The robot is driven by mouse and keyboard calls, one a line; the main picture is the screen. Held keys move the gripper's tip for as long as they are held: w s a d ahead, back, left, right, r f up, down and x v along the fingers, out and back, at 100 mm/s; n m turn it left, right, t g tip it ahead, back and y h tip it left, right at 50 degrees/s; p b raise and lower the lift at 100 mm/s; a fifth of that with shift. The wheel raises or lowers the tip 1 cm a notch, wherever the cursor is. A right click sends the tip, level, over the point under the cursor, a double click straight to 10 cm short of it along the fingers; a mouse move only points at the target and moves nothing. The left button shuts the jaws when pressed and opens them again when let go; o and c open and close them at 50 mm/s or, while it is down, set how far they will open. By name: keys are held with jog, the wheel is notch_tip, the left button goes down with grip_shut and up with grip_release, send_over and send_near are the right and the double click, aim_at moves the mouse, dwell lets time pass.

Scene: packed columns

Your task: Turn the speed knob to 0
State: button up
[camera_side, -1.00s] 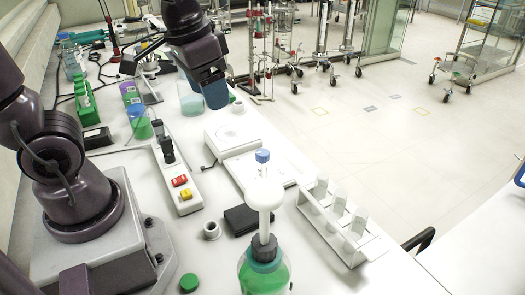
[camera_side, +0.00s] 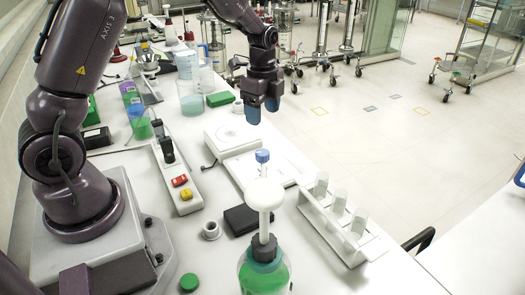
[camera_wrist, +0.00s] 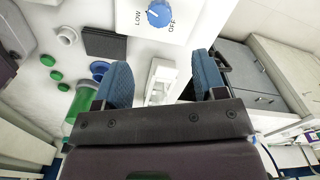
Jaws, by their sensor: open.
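The speed knob (camera_wrist: 159,13) is a round blue dial with a white pointer mark, at the top edge of the wrist view. The words LOW and OFF are printed beside it on a white panel. In the side view a white flat device (camera_side: 232,135) lies on the bench. A small blue piece (camera_side: 262,156) shows over its near part; I cannot tell whether it is the knob. My gripper (camera_side: 263,109) is above the device's far end, fingers down. It is open and empty, apart from the knob. Its two blue fingers also show in the wrist view (camera_wrist: 162,76).
A green bottle with a white top (camera_side: 264,270) stands tall at the front. A white tube rack (camera_side: 350,243) is to the right. A black pad (camera_side: 240,221) lies before the device. A beaker (camera_side: 191,103) and a green block (camera_side: 220,99) are behind left.

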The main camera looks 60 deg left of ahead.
aim_at(262, 152)
notch_tip(262, 152, down, 12)
jog(key=shift+f, duration=0.1)
jog(key=shift+c, duration=0.4)
jog(key=c, duration=0.8)
jog(key=shift+c, duration=0.2)
